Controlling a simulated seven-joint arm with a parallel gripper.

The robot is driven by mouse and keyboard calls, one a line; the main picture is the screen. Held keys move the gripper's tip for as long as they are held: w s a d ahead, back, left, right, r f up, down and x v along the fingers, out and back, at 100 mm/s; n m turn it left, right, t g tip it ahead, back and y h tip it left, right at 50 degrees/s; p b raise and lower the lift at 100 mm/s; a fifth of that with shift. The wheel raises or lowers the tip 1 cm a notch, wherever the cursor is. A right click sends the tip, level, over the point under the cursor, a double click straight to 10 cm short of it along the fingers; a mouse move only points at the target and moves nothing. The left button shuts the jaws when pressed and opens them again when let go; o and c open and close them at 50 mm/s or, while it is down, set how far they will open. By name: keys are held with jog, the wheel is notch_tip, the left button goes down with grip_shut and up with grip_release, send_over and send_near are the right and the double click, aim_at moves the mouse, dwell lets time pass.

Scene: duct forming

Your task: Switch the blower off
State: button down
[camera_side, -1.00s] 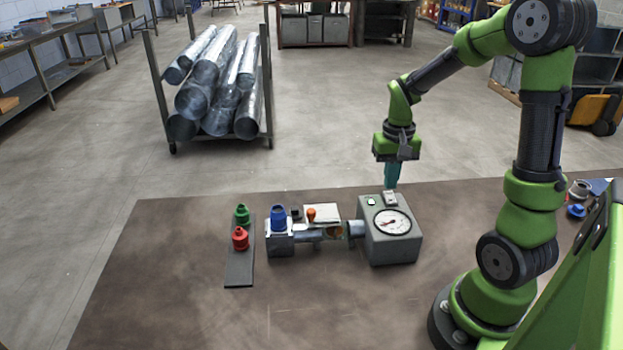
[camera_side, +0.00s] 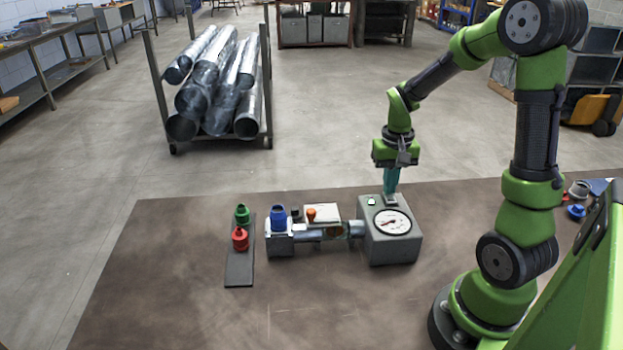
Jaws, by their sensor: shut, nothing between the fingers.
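The blower is a grey box (camera_side: 393,247) on the table with a round white dial (camera_side: 393,222) on its sloping face. A small green-lit part (camera_side: 371,202) sits on its top at the left. A small light switch (camera_side: 390,201) sits on its top at the right. My gripper (camera_side: 391,193) is shut and points down with its teal fingers right at the switch. The fingertips look to be on or just above it; I cannot tell whether they touch. They hide the upper part of the switch.
A metal duct (camera_side: 308,234) joins the blower to a block with a blue fitting (camera_side: 279,217). Green (camera_side: 242,214) and red (camera_side: 240,239) fittings stand on a dark strip (camera_side: 239,270). The front of the table (camera_side: 190,300) is clear.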

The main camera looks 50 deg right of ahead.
jog(key=shift+f, duration=0.2)
jog(key=shift+r, duration=3.55)
jog(key=shift+a+f, duration=0.15)
jog(key=shift+f, duration=0.1)
jog(key=s+a+r+n+t+y, duration=0.1)
jog(key=s+a+r+n+t, duration=0.1)
jog(key=a, duration=0.7)
jog(key=s+a+r+n+t+y, duration=0.1)
jog(key=a+r+t, duration=0.4)
jog(key=a, duration=0.5)
jog(key=shift+s+a+r+n, duration=0.2)
jog(key=shift+s+r+n, duration=0.7)
jog(key=shift+n, duration=0.1)
